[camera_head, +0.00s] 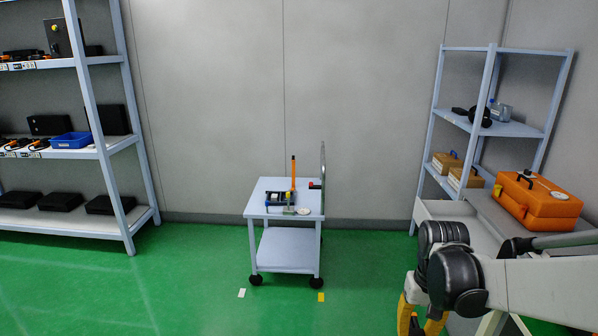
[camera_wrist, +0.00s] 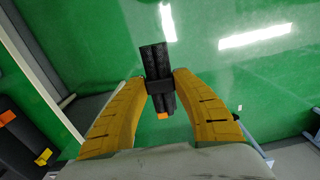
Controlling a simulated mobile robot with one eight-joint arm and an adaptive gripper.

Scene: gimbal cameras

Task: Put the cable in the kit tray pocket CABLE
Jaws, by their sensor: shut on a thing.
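The cable (camera_wrist: 154,62) is a black bundle with a band round its middle and an orange end. My gripper (camera_wrist: 164,82) has its two yellow fingers closed on the bundle near the band, and green floor shows behind it. In the head view my gripper (camera_head: 421,322) is low at the right, partly cut off by the bottom edge, and the cable cannot be made out there.
The cart (camera_head: 263,209) stands by the back wall with an upright orange rod (camera_head: 293,172) and a white disc (camera_head: 303,211) on top. Shelves (camera_head: 95,153) stand at left. An orange case (camera_head: 537,202) is at right. Green floor before the cart is open.

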